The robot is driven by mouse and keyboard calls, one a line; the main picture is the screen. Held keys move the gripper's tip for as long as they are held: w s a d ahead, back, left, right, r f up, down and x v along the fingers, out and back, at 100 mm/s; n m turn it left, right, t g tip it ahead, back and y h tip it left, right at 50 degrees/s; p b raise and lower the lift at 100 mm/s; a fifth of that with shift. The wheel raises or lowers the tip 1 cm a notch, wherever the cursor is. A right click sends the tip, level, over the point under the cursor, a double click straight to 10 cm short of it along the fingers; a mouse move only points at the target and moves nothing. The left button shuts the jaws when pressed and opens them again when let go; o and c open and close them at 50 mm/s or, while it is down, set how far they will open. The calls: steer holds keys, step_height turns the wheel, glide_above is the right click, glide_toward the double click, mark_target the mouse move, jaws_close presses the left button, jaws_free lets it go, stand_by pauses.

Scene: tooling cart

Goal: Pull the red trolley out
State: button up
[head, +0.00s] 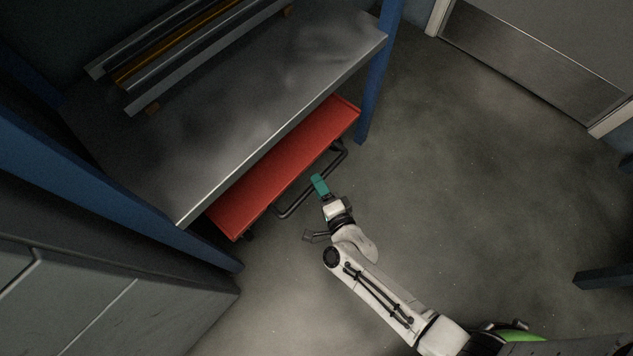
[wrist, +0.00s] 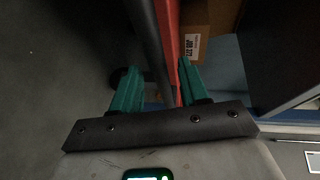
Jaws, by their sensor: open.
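The red trolley (head: 275,172) stands low under a metal worktop, its front edge sticking out. Its dark tubular handle (head: 298,205) juts from the front side. My gripper (head: 317,182) is at the handle, near the middle of its length. In the wrist view my gripper (wrist: 158,82) is open, with one teal finger on each side of the dark handle bar (wrist: 150,40). The trolley's red edge (wrist: 174,28) shows just right of the bar, close to the right finger. I cannot tell whether either finger touches the bar.
The steel worktop (head: 250,85) overhangs the trolley, with blue posts (head: 377,75) at its corners. Metal bars (head: 190,45) lie on it. A cardboard box (wrist: 208,35) shows beyond the red edge. A grey cabinet (head: 90,280) stands at left. The floor (head: 480,170) to the right is clear.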

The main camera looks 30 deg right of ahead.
steer(key=shift+w+d+f, duration=0.1)
steer(key=shift+w+f, duration=0.1)
steer(key=shift+w, duration=0.85)
steer(key=shift+c, duration=0.3)
jaws_close()
